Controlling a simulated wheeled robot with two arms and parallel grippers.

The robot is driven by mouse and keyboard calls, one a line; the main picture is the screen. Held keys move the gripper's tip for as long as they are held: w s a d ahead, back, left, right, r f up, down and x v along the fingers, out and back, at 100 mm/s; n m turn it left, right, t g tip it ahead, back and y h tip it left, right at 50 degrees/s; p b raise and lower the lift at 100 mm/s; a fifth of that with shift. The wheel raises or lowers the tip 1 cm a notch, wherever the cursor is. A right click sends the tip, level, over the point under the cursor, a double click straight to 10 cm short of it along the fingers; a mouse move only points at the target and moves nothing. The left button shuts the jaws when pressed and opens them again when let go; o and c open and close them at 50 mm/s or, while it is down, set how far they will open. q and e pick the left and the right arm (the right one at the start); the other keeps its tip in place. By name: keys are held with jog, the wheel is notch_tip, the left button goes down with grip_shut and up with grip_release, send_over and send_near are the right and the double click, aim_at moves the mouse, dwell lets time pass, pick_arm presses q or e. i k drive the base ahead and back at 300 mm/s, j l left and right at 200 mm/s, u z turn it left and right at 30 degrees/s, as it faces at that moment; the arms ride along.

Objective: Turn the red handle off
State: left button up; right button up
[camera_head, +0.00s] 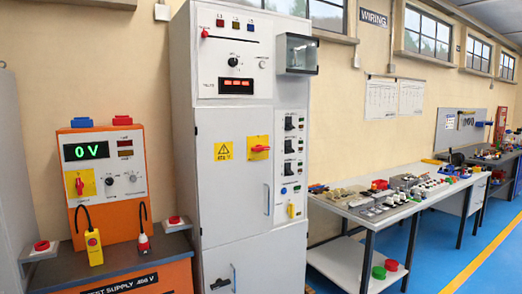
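Two red handles on yellow plates are in the head view. One red handle (260,148) is on the tall grey cabinet (224,190), and its grip lies roughly horizontal. The other red handle (80,186) is on the front of the orange test supply box (104,205) at the left, and its grip stands roughly upright. The box's green display (86,151) reads "0 V". The cabinet's red display (236,86) is lit, but its digits are too small to read. Neither of my grippers shows.
A yellow pendant (94,248) and a red-and-white plug (144,244) hang by black cables before the orange box. Red push-button boxes (42,246) flank it. A workbench (385,212) with several electrical parts stands right of the cabinet. Blue floor is clear at the right.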

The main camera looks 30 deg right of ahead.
aim_at(259, 148)
jog(key=i+l, duration=0.2)
jog(key=l, duration=0.15)
jog(key=i+l, duration=0.2)
jog(key=l, duration=0.15)
jog(key=i+l, duration=0.2)
jog(key=l, duration=0.15)
